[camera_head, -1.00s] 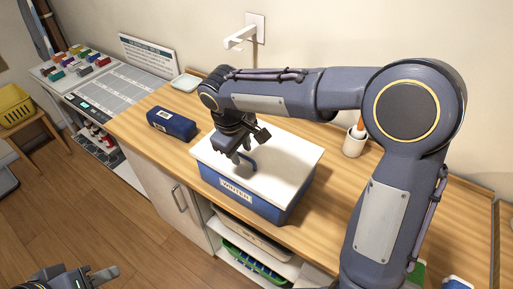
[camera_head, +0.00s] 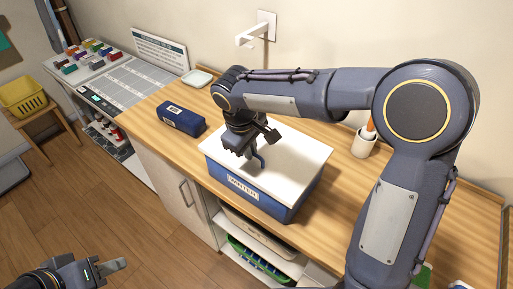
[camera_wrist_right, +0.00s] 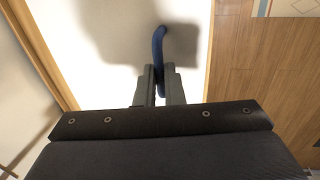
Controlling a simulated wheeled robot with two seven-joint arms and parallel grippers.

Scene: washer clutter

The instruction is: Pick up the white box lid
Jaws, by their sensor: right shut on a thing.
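The white box lid (camera_head: 290,168) lies on top of a blue box (camera_head: 276,204) labelled WINTER on the wooden counter. A blue loop handle stands up from the lid (camera_head: 261,160). My right gripper (camera_head: 252,155) is over the lid, and in the right wrist view its fingers (camera_wrist_right: 160,88) are shut on the blue handle (camera_wrist_right: 159,45). The white lid (camera_wrist_right: 105,50) fills much of that view. My left gripper (camera_head: 112,267) is at the lower left of the head view, away from the counter; its fingers are too partly seen to judge.
A dark blue case (camera_head: 181,119) lies left of the box. A white cup (camera_head: 364,143) stands to its right. A wall hook (camera_head: 256,30) is above the counter. A green basket (camera_head: 258,258) sits on the shelf below. A yellow basket (camera_head: 25,96) is at the far left.

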